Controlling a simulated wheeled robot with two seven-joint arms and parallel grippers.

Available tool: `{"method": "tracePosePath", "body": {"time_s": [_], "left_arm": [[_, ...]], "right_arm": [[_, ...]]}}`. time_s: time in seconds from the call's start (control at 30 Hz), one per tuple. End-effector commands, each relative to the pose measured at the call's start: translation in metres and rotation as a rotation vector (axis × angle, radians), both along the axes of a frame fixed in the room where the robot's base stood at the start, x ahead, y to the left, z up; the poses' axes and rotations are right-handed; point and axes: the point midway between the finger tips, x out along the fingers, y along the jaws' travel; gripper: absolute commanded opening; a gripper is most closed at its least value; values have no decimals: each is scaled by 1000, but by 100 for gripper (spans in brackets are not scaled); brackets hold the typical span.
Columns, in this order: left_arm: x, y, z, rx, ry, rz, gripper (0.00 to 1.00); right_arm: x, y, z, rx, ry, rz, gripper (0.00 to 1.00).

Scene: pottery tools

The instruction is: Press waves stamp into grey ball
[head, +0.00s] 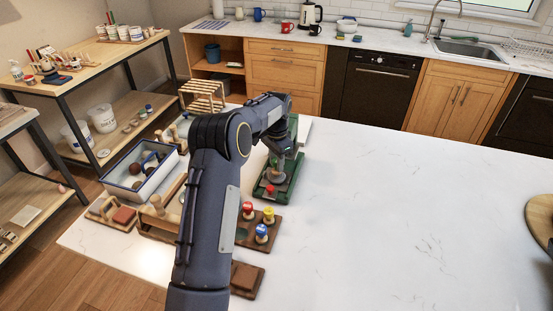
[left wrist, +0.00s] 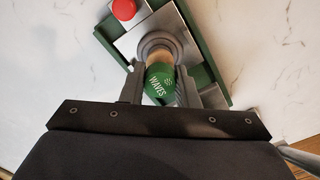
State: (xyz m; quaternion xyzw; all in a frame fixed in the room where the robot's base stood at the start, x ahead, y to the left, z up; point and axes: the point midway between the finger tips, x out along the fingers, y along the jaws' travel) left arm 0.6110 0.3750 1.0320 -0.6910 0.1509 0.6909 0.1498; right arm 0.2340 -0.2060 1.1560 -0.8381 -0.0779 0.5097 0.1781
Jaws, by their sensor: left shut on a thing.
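The green waves stamp (left wrist: 160,83), with white "WAVES" lettering and a wooden shaft, is between the fingers of my left gripper (left wrist: 158,90) in the left wrist view. The gripper is shut on it. The stamp's far end meets a round grey piece (left wrist: 152,42), apparently the grey ball, on a metal plate in a green-framed station (left wrist: 203,45). Whether they press together cannot be told. In the head view my left gripper (head: 277,163) is over the green station (head: 290,178), largely covering the stamp. My right gripper is not in view.
A red button (left wrist: 124,9) is on the station. Red (head: 247,209), yellow (head: 268,214) and blue (head: 262,232) stamps stand in a wooden rack. A white bin (head: 119,189) with several balls is at left. The white counter (head: 400,210) is clear to the right.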

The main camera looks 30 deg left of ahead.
Motion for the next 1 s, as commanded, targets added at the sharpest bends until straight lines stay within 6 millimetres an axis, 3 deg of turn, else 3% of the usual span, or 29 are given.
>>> {"method": "tracePosePath", "body": {"time_s": [1.0], "left_arm": [[0,0,-9,0,0,0,5]], "right_arm": [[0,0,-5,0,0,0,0]]}}
